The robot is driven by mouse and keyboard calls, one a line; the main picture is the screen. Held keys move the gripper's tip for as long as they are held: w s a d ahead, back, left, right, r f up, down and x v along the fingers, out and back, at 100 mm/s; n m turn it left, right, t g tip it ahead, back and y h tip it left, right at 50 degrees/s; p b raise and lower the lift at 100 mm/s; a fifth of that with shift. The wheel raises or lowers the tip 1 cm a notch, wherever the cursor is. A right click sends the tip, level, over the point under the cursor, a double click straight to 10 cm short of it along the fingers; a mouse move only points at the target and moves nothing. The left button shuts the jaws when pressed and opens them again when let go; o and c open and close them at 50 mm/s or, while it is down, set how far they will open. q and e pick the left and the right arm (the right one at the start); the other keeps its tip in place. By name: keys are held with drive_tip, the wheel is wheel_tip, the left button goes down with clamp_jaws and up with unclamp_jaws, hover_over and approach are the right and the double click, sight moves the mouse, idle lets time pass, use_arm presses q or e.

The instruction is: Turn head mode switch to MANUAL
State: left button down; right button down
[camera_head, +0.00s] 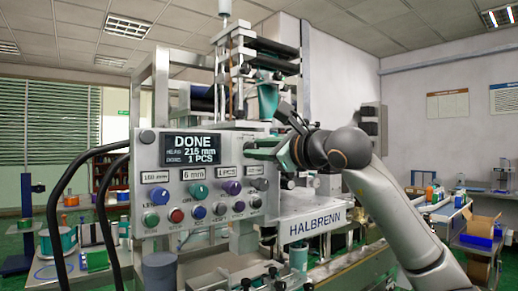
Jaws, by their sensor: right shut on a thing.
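The grey control panel (200,218) of the HALBRENN machine fills the centre left. Its screen (195,149) reads DONE, 215 mm, 1 PCS. Below it are several labelled knobs and buttons, among them a teal knob (198,190), a purple knob (232,187) and a dark knob (261,184). The labels are too small to tell which is the head mode switch. My right gripper (268,150) is just beyond the panel's upper right edge, above the dark knob. It is shut on a green part (262,143), which its fingers largely hide. My left gripper is out of view.
The machine's upper frame (240,70) with a teal cup (268,100) rises behind the panel. Black cables (104,215) loop at the panel's left. Side tables with coloured spools (68,240) and bins (484,225) stand left and right.

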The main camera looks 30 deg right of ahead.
drive_tip(key=c, duration=0.9)
unclamp_jaws()
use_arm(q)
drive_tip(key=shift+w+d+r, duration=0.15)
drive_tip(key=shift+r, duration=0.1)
use_arm(e)
drive_tip(key=o, duration=0.3)
use_arm(q)
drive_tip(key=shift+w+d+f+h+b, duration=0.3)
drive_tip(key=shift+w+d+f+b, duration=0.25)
drive_tip(key=shift+b, duration=0.65)
use_arm(e)
drive_tip(key=s+d, duration=0.1)
drive_tip(key=s, duration=1.1)
drive_tip(key=shift+s, duration=0.3)
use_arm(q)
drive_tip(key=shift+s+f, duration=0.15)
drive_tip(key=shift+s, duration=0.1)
